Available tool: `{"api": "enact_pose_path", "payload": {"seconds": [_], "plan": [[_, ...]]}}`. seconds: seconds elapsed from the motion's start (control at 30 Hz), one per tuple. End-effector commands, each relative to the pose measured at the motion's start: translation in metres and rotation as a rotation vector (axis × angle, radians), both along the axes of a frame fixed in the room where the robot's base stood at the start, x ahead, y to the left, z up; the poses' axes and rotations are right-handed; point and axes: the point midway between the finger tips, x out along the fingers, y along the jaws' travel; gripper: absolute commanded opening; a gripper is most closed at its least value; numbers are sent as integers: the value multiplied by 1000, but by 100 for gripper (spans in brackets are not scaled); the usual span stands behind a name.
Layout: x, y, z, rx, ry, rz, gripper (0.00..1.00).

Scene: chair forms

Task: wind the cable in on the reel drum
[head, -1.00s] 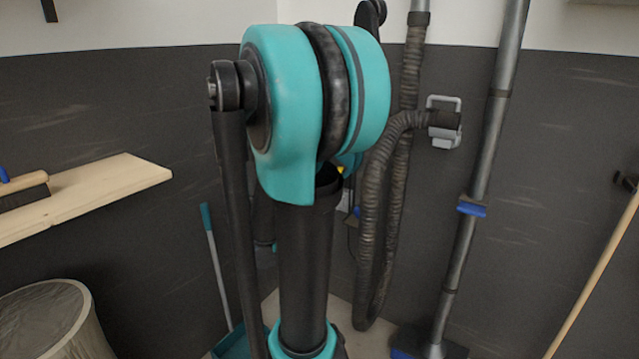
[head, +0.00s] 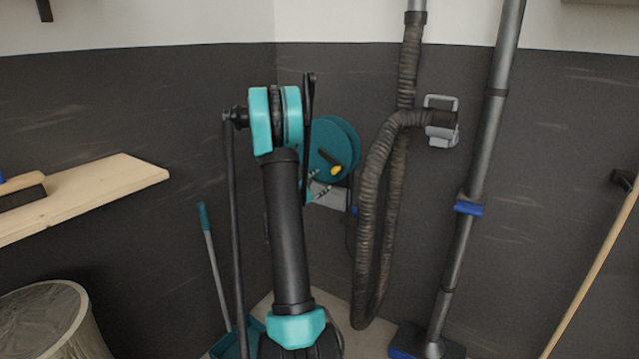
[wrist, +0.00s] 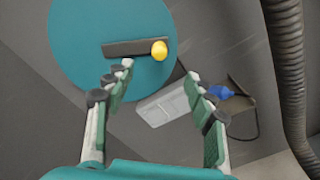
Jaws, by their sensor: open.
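The reel drum (head: 345,141) is a teal disc near the corner of the dark wall, partly hidden behind my arm in the head view. In the wrist view the drum (wrist: 75,40) fills the upper left. A dark crank bar (wrist: 132,48) lies across its face and ends in a yellow knob (wrist: 159,51). My gripper (wrist: 158,80) is open and empty, its fingers pointing at the drum, with the knob just beyond and between the tips. The gripper is mostly hidden behind my arm in the head view. A thin dark cable (wrist: 257,122) hangs by a blue plug (wrist: 219,92).
A grey box (wrist: 172,102) sits below the drum. A ribbed hose (head: 371,220) hangs just right of it, near a grey metal pipe (head: 470,200). A wooden shelf (head: 110,185) juts out at left above a bin (head: 45,325).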

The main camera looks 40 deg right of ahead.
Motion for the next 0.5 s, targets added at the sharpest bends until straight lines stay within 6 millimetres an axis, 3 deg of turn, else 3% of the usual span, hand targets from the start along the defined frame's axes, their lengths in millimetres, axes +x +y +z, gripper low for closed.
{"api": "enact_pose_path", "payload": {"seconds": [0.23,0.5], "plan": [[8,-18,0,-16,13,0,55],[26,-62,0,-15,11,-1,55]]}}
